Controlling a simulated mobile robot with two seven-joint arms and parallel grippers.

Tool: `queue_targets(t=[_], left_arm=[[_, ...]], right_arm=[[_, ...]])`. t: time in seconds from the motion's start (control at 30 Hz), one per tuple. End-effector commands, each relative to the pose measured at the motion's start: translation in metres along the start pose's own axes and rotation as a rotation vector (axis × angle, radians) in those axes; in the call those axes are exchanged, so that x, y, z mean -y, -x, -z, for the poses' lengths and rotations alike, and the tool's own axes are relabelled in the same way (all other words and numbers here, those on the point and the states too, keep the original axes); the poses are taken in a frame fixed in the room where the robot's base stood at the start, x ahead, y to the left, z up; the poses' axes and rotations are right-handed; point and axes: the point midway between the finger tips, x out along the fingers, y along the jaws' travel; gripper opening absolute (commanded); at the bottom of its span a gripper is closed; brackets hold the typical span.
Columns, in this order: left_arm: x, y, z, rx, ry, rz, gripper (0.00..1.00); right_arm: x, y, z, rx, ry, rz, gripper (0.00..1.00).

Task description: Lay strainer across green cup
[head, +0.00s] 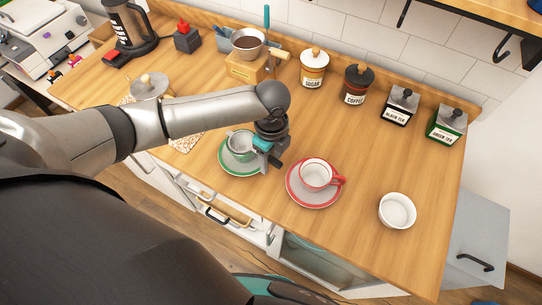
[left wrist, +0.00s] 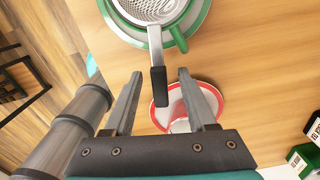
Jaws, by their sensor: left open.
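The strainer (left wrist: 150,9) shows in the left wrist view with its mesh bowl over the green cup (left wrist: 178,38). Its grey handle and black grip point back toward my left gripper (left wrist: 158,75). The black grip lies between the two fingers, with a gap on both sides. The fingers are open. In the head view, the green cup (head: 235,142) stands on a green-rimmed saucer (head: 238,168). My left gripper (head: 272,158) is at the cup's right side and hides part of it. My right gripper is not in view.
A red cup (head: 316,175) on a red-rimmed saucer (head: 312,200) stands to the right. A white bowl (head: 397,210) is farther right. Sugar (head: 313,68), coffee and tea containers line the back. A moka pot (head: 150,86) is left, partly behind my arm.

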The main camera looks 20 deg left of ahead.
Motion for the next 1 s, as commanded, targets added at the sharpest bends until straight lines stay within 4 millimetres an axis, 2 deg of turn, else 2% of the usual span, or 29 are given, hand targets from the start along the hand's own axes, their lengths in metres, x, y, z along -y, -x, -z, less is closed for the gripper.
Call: queue_targets(t=[0.17,0.27,0.37,0.7,0.8,1.0], left_arm=[[0.0,0.002,0.0,0.0,0.0,0.0,0.57],[0.001,0.011,0.0,0.0,0.0,0.002,0.57],[0.001,0.029,-0.001,0.001,0.0,0.005,0.57],[0.001,0.11,-0.001,0.001,-0.002,0.005,0.57],[0.001,0.128,0.0,0.001,0.0,0.004,0.57],[0.0,0.149,0.0,0.0,0.0,0.002,0.57]], right_arm=[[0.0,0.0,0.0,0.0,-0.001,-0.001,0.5],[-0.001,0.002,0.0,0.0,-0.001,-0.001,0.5],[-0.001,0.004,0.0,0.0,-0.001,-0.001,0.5],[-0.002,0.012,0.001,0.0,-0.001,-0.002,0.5],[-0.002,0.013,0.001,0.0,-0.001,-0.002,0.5],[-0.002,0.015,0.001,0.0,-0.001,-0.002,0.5]])
